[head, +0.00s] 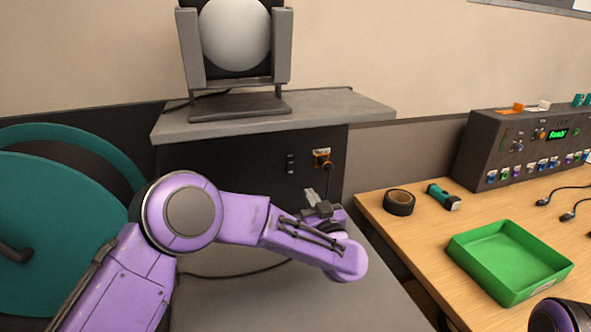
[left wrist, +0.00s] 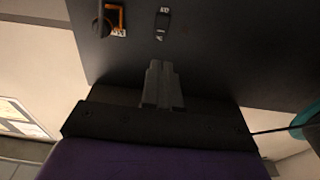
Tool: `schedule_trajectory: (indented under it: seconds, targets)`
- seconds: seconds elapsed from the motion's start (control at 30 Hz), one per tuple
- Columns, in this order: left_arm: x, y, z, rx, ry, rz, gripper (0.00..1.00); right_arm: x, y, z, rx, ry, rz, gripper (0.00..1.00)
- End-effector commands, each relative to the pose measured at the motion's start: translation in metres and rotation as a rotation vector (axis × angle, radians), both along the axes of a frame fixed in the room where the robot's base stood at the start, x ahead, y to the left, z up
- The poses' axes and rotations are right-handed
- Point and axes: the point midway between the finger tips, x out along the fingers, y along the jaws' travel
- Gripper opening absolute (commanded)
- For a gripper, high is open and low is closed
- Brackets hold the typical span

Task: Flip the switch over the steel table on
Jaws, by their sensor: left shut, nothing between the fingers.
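The switch (head: 290,163) is a small dark rocker on the black wall panel (head: 225,170) above the grey steel table (head: 300,300). It also shows in the left wrist view (left wrist: 162,25), upside down, with small pale markings at its ends. Which way it is set is too small to tell. My left gripper (head: 309,193) is in front of the panel, below and slightly right of the switch in the head view. In the left wrist view its fingers (left wrist: 162,68) are shut and empty, pointing toward the switch with a visible gap. My right gripper is not seen.
A grey shelf (head: 350,108) juts out above. A teal reel (head: 60,230) stands left. The wooden table (head: 420,245) at right holds a green tray (head: 455,262), black tape and a console.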

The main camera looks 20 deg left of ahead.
Motion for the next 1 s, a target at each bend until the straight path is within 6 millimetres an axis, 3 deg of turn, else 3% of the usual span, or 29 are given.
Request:
schedule_trajectory:
  seconds: [0.27, 0.7, 1.0]
  targets:
    - [0.021, 0.016, 0.004, -0.002, 0.001, 0.005, 0.00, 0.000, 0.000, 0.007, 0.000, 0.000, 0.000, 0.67]
    - [0.097, 0.067, 0.015, -0.002, 0.001, 0.004, 0.00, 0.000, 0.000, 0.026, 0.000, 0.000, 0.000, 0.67]
    - [0.115, 0.078, 0.017, 0.001, 0.001, 0.000, 0.00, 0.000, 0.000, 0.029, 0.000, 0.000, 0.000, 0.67]
